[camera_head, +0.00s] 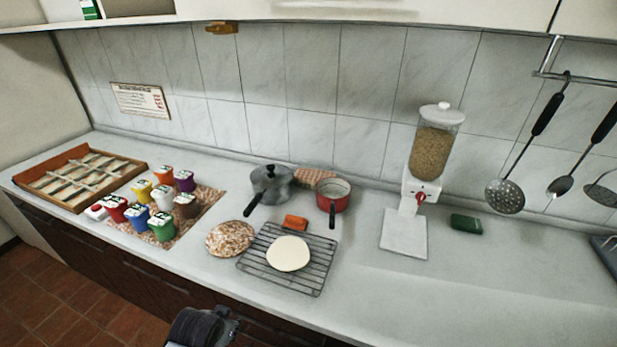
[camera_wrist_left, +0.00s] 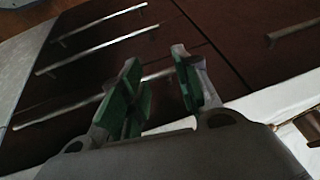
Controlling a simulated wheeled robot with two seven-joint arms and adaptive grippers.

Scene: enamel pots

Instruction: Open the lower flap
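Dark brown cabinet fronts (camera_head: 130,265) run below the counter's front edge in the head view. They fill much of the left wrist view, with several long metal bar handles, such as an upper bar (camera_wrist_left: 98,22), a middle bar (camera_wrist_left: 95,52) and a long bar (camera_wrist_left: 62,112) partly behind my fingers. A further handle (camera_wrist_left: 295,35) is on the front across a dark seam. I cannot tell which front is the lower flap; the fronts in view look shut. My left gripper (camera_wrist_left: 157,68) is open, its green-padded fingers apart and empty, facing the fronts. My right gripper is not in view.
The pale counter (camera_head: 480,300) juts over the fronts. It carries a wooden tray (camera_head: 35,180), several coloured pots, a wire rack (camera_head: 255,262), a grey pan (camera_head: 270,185), a red pot (camera_head: 333,194) and a grain dispenser (camera_head: 436,150). Brown floor tiles (camera_head: 40,305) show at lower left.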

